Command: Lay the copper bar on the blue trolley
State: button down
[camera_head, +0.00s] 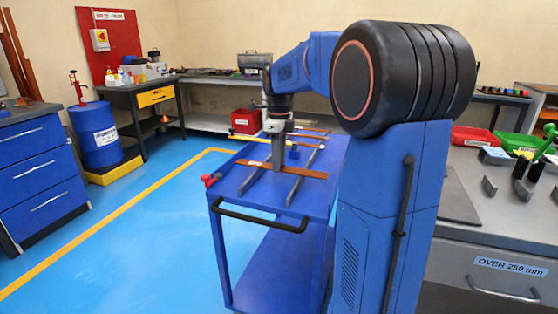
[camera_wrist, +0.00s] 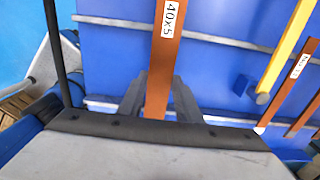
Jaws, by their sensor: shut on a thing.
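The copper bar (camera_head: 304,172) is a flat brown strip lying level across two grey rails of the blue trolley (camera_head: 235,180). It appears to touch the rails, though a small gap cannot be ruled out. In the wrist view the bar (camera_wrist: 158,85) stands between the two grey fingers (camera_wrist: 160,98) and carries a white "40x5" label. The trolley's blue top (camera_wrist: 112,65) lies under it.
Other copper bars (camera_wrist: 293,88) and a yellow-handled tool (camera_wrist: 285,50) lie farther along the trolley. A small blue block (camera_head: 293,154) sits beside the held bar. A black push handle (camera_head: 258,219) and red knob (camera_head: 209,180) are at the near end. A grey bench (camera_head: 453,198) stands at right.

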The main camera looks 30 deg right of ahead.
jog(key=shift+f, duration=0.4)
jog(key=c, duration=1.3)
grip_release()
notch_tip(320, 180, up, 13)
jog(key=s+a+f+n+t, duration=0.1)
jog(key=s+a+f+n, duration=0.2)
jog(key=s+a+n, duration=0.35)
jog(key=s+a+f+n+t, duration=0.1)
jog(key=s+a+f+n, duration=0.3)
jog(key=s+n, duration=0.45)
jog(key=s+a+f+n+t, duration=0.1)
jog(key=s+f+n, duration=0.3)
jog(key=s, duration=0.1)
jog(key=s+a+f+n+t, duration=0.1)
jog(key=s+a+f+n, duration=0.1)
jog(key=s+f+n, duration=0.3)
jog(key=s+a+f+n, duration=0.2)
jog(key=s+f+n, duration=0.2)
jog(key=s, duration=0.1)
jog(key=shift+s+a+f+t, duration=0.15)
jog(key=shift+f+t, duration=0.1)
jog(key=shift+t, duration=0.15)
